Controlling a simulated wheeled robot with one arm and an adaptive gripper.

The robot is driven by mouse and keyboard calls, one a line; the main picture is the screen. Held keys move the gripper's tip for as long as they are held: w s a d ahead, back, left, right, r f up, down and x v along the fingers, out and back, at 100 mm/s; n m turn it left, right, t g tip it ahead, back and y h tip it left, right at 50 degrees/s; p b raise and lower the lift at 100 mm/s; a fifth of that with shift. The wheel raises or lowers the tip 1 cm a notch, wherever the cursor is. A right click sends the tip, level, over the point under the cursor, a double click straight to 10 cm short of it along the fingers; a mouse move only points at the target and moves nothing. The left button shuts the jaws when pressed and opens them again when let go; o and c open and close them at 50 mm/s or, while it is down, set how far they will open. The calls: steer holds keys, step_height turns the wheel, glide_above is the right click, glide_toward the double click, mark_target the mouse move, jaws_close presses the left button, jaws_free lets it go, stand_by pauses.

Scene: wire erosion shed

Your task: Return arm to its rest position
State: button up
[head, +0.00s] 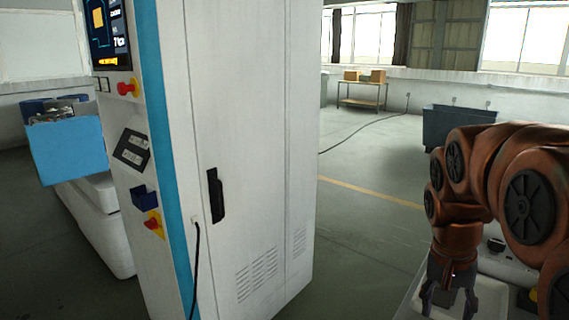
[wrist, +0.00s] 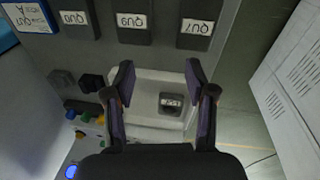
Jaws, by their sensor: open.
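My orange arm is at the right of the head view, bent so that my gripper (head: 449,300) points down. In the wrist view my gripper (wrist: 160,72) has its two dark fingers spread wide with nothing held between them. Below and beyond the fingers is a pale tray (wrist: 150,88). A small dark block with a white label (wrist: 171,103) sits in it, apart from the fingers. In the head view the pale tray (head: 487,296) shows partly behind my gripper.
A tall white cabinet (head: 245,130) with a control panel stands centre-left. A blue bin (head: 66,150) is left of it. A dark grey container (head: 450,125) and a table with boxes (head: 362,85) stand behind. Several labelled dark blocks (wrist: 134,22) line a grey surface. Open floor lies mid-view.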

steer(key=s+a+f+n+y+p, duration=0.1)
steer(key=s+a+f+n+p, duration=0.1)
steer(key=s+a, duration=0.3)
steer(key=s+a+f+n+g+p, duration=0.1)
steer(key=s+a+n, duration=0.4)
steer(key=s, duration=0.9)
step_height(320, 180, down, 2)
steer(key=shift+a+f+y+p, duration=0.15)
steer(key=shift+a+y+p, duration=0.2)
steer(key=shift+y+p, duration=0.1)
